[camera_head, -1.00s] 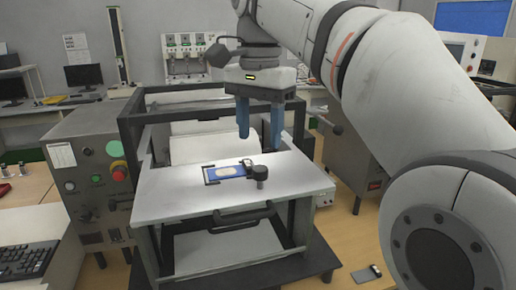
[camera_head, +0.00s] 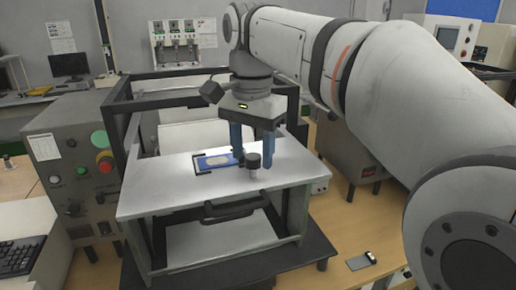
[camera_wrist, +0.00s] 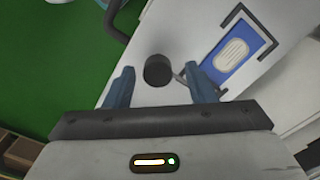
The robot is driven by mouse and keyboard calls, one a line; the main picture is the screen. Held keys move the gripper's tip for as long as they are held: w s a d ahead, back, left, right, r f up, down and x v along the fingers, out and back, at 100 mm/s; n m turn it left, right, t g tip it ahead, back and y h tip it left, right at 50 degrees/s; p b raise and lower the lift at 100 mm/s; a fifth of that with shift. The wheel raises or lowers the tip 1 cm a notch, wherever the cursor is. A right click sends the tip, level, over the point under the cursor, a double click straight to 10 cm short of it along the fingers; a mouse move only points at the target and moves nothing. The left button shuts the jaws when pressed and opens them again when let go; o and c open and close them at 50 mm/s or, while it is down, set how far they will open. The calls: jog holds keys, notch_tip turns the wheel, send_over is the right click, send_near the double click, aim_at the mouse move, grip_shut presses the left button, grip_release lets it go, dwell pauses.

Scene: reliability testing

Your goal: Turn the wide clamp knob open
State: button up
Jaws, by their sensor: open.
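The clamp knob (camera_head: 253,161) is a dark round knob on a short post, on the white tabletop (camera_head: 150,200) beside a blue plate. In the wrist view the knob (camera_wrist: 158,70) shows between and beyond my two blue fingers. My gripper (camera_head: 252,160) is open and points down, with one finger on each side of the knob in the head view. I cannot tell whether either finger touches it. The blue plate (camera_head: 208,162) with a pale oval lies in a black bracket left of the knob; it also shows in the wrist view (camera_wrist: 222,67).
A black handle (camera_head: 235,207) juts from the front of the machine. A black frame (camera_head: 112,125) stands around the tabletop's back and left. A control box (camera_head: 75,165) with red and green buttons is at the left. A small metal plate (camera_head: 360,262) lies on the wooden bench.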

jog(key=shift+c, duration=0.4)
jog(key=c, duration=0.9)
jog(key=shift+d, duration=0.15)
